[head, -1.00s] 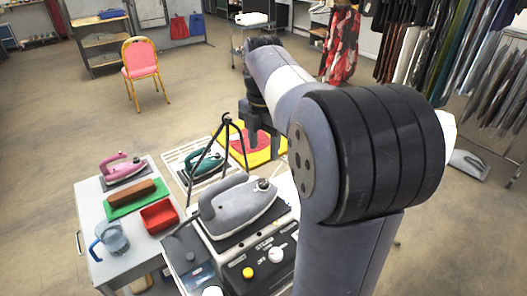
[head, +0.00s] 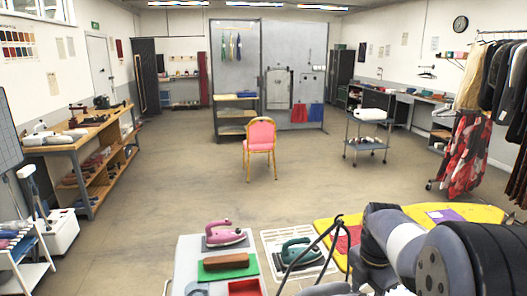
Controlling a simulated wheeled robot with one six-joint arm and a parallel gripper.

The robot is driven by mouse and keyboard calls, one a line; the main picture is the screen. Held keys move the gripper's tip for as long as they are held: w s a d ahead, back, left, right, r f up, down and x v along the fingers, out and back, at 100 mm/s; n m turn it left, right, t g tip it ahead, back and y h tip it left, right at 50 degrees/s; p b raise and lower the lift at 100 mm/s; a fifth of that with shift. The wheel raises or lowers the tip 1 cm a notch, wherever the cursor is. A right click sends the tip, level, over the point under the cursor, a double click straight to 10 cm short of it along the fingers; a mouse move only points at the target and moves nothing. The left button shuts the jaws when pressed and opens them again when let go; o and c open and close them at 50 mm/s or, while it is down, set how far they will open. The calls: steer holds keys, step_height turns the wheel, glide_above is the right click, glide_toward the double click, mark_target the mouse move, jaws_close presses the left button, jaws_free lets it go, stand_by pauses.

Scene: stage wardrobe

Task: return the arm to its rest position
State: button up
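My arm comes in at the lower right of the head view, bent, with its wrist over the yellow board. My gripper (head: 372,276) hangs below the wrist as a dark shape near the bottom edge. Its fingers are not clear, so I cannot tell whether it is open or shut. The yellow board (head: 478,213), with a purple patch on it, lies behind and beside my arm. No held object shows.
A pink iron (head: 222,234), green iron (head: 299,253), brush on a green mat (head: 213,272) and red tray (head: 243,287) are left of my arm. A pink chair (head: 260,146) stands on open floor beyond.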

steer(key=shift+m, duration=0.3)
stand_by(0.4)
steer(key=shift+w+r, duration=0.1)
steer(key=shift+r, duration=0.25)
step_height(320, 180, up, 10)
steer(key=b, duration=0.2)
step_height(320, 180, down, 11)
steer(key=shift+p, duration=1)
steer(key=m, duration=0.5)
steer(key=shift+r+m, duration=0.1)
steer(key=shift+m, duration=0.3)
steer(key=m, duration=0.6)
steer(key=shift+b, duration=0.3)
steer(key=m, duration=0.6)
steer(key=m+b, duration=0.1)
steer(key=m, duration=0.5)
